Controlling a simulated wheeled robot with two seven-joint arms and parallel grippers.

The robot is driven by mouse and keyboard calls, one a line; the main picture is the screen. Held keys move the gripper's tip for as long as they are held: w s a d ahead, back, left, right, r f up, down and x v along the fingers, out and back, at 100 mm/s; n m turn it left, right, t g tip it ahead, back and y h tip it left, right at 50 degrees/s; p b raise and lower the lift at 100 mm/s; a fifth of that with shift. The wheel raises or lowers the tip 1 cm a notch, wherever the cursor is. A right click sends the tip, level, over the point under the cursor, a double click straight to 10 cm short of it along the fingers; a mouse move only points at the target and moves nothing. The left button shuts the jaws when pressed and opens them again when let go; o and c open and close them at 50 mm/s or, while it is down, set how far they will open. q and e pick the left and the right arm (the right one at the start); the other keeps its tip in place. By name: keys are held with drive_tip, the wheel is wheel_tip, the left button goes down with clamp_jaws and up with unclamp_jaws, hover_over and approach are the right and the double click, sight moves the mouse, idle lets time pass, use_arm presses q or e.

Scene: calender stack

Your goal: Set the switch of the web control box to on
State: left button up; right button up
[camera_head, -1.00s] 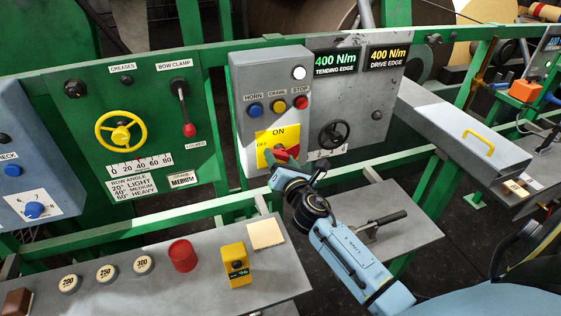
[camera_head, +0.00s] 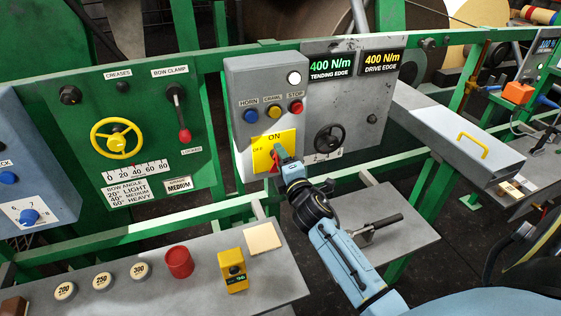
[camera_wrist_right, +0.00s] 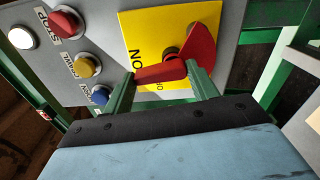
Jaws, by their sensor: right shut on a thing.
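The web control box (camera_head: 236,92) is a grey box on the green frame, with a yellow ON/OFF plate (camera_head: 260,147) low on its front. ON is at the plate's top and OFF at its left. A red switch handle (camera_head: 274,166) is on the plate, mostly hidden by my right gripper (camera_head: 279,158). In the right wrist view, the green fingers of my right gripper (camera_wrist_right: 160,84) straddle the red handle (camera_wrist_right: 158,73) and are shut on it. The handle's end lies beside the ON and OFF lettering; its exact setting is hard to tell. My left gripper is out of view.
Blue, yellow and red buttons (camera_head: 273,112) and a white lamp (camera_head: 294,78) sit above the plate. A grey shelf below holds a red cylinder (camera_head: 179,262) and a yellow device (camera_head: 232,272).

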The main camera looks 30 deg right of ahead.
drive_tip(key=shift+m, duration=0.7)
drive_tip(key=shift+d, duration=0.1)
drive_tip(key=o, duration=1)
drive_tip(key=shift+s, duration=0.1)
drive_tip(key=b+v, duration=0.1)
drive_tip(key=v, duration=1.2)
drive_tip(key=shift+s, duration=0.15)
